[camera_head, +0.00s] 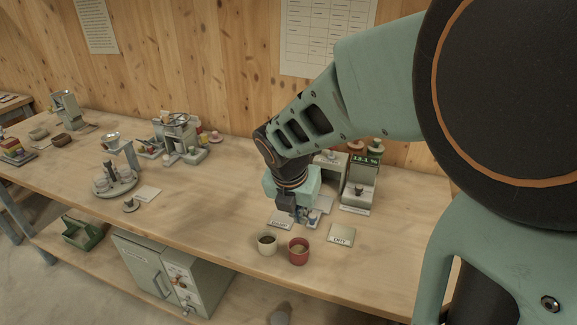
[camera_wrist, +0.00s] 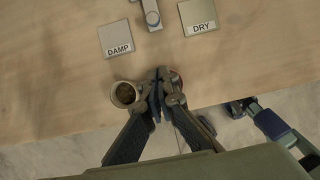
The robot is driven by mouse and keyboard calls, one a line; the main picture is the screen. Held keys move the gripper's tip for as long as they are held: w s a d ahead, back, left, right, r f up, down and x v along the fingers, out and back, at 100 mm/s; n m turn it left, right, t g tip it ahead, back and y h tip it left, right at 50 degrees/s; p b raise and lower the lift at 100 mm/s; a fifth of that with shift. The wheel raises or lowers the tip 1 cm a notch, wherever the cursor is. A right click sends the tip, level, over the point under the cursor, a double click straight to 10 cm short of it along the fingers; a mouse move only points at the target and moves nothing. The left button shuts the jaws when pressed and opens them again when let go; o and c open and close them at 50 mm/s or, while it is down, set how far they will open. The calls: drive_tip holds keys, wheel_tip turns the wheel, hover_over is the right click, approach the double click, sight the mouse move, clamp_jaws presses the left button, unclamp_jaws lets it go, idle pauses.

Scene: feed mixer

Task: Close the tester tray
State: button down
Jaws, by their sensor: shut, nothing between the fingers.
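The tester, a grey machine (camera_head: 359,188) with a green display reading 13.1 %, stands at the right of the bench, partly behind my arm. A pale grey and blue part that looks like its tray (camera_head: 315,216) sticks out toward the bench front, partly hidden by my gripper. What looks like the same part's end shows at the top edge of the wrist view (camera_wrist: 151,14). My gripper (camera_head: 297,216) points down in front of the tester. In the wrist view my gripper (camera_wrist: 160,76) is shut and empty, apart from the tray part and nearer the bench front.
A white cup (camera_head: 267,243) with dark contents and a red cup (camera_head: 298,252) stand close below my gripper. A DAMP plate (camera_head: 281,220) and a DRY plate (camera_head: 341,235) lie on either side of the tray part. The bench middle is mostly clear.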

drive_tip(key=b+x, duration=0.1)
drive_tip(key=x, duration=0.8)
drive_tip(key=shift+d+f+b, duration=0.1)
drive_tip(key=shift+f+b, duration=0.2)
drive_tip(key=shift+f, duration=0.05)
drive_tip(key=w, duration=0.1)
drive_tip(key=w+d, duration=0.1)
drive_tip(key=w, duration=0.1)
drive_tip(key=shift+d+p, duration=0.2)
drive_tip(key=shift+p, duration=0.15)
drive_tip(key=shift+w+d, duration=0.15)
drive_tip(key=shift+w, duration=0.3)
drive_tip(key=p, duration=0.6)
approach(320, 201)
drive_tip(key=x, duration=0.4)
drive_tip(key=shift+s+d+f, duration=0.1)
drive_tip(key=shift+s+f, duration=0.05)
drive_tip(key=shift+f, duration=0.2)
drive_tip(key=shift+r, duration=0.1)
